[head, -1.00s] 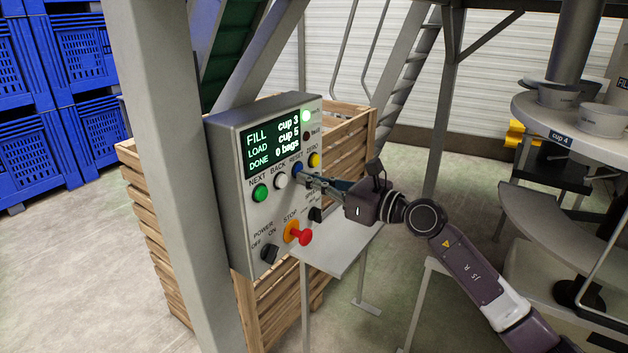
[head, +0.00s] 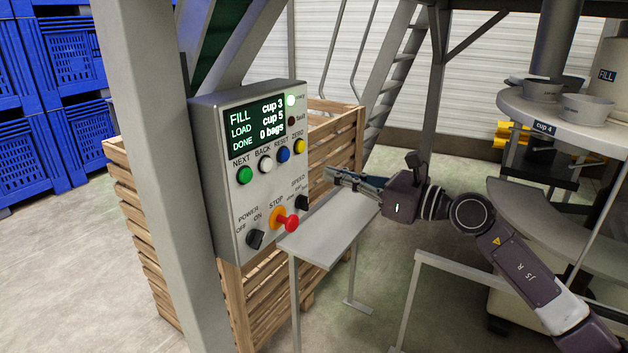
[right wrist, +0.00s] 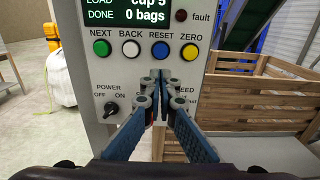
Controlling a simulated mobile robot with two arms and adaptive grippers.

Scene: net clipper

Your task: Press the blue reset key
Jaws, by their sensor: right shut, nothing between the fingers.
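The blue reset key (head: 284,154) sits on the control panel (head: 218,190), under the word RESET, between the white BACK key (head: 265,164) and the yellow ZERO key (head: 299,146). In the right wrist view the blue key (right wrist: 160,50) shows just above my fingertips. My right gripper (head: 330,174) is shut and empty, to the right of the panel and apart from it. The panel display (head: 256,125) reads FILL cup 3, LOAD cup 5, DONE 0 bags. A green light is lit beside it. My left gripper is not in view.
A red stop button (head: 292,223) juts out low on the panel, near the power knob (head: 255,239) and the speed knob (head: 302,203). A grey shelf (head: 330,240) stands below my right gripper. A wooden crate (head: 345,130) is behind the panel.

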